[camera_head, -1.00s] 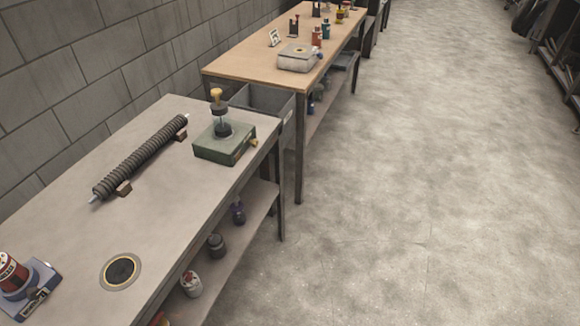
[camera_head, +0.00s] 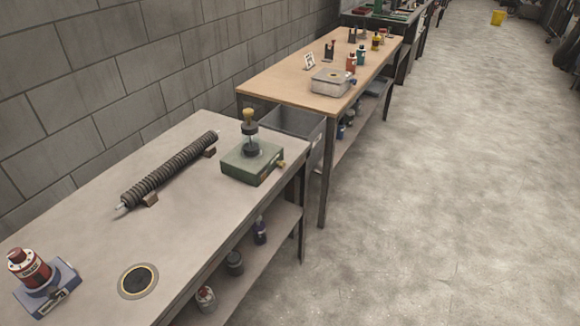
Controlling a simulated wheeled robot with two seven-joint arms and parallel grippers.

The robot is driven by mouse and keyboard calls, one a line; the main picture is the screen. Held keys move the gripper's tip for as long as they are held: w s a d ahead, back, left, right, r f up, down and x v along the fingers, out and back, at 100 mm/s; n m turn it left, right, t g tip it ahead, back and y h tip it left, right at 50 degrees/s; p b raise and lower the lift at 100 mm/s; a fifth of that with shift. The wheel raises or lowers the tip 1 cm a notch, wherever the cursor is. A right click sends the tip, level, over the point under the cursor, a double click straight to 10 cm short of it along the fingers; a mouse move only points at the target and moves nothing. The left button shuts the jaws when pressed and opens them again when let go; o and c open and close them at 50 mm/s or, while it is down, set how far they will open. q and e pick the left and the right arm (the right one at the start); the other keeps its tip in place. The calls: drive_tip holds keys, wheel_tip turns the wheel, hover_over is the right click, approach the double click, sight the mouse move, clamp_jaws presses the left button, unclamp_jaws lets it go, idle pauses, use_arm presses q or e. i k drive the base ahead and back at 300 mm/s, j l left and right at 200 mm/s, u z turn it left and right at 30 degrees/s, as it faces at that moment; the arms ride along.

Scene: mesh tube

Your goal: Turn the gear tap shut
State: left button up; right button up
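A green box (camera_head: 252,165) stands at the far end of the near bench. It carries an upright clear cylinder (camera_head: 251,145) with a dark collar and a yellowish top knob (camera_head: 249,116). A small brass-coloured fitting (camera_head: 281,164) sticks out of its right side; it may be the gear tap, but its setting is too small to read. A red cylindrical device (camera_head: 29,268) on a blue-grey base (camera_head: 48,289) stands at the bench's near left. Neither of my grippers is in view.
The near bench (camera_head: 90,235) also holds a ribbed dark rod (camera_head: 170,170) on small blocks and a round dark inset (camera_head: 138,281). Jars stand on its lower shelf. A wooden-topped table (camera_head: 280,83) stands beyond. The floor (camera_head: 440,190) to the right is clear.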

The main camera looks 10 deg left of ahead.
sight(282, 164)
drive_tip(key=i+l+u, duration=0.1)
drive_tip(key=l, duration=0.25)
drive_tip(key=i+l+u, duration=0.1)
drive_tip(key=i+l, duration=0.15)
drive_tip(key=i+l+u, duration=0.15)
drive_tip(key=l, duration=0.35)
drive_tip(key=i+l+u, duration=0.1)
drive_tip(key=l, duration=0.3)
drive_tip(key=i+l+u, duration=0.1)
drive_tip(key=l, duration=0.3)
drive_tip(key=i+l+u, duration=0.1)
drive_tip(key=l, duration=0.3)
drive_tip(key=i+l+u, duration=0.1)
drive_tip(key=l, duration=0.3)
drive_tip(key=i, duration=0.1)
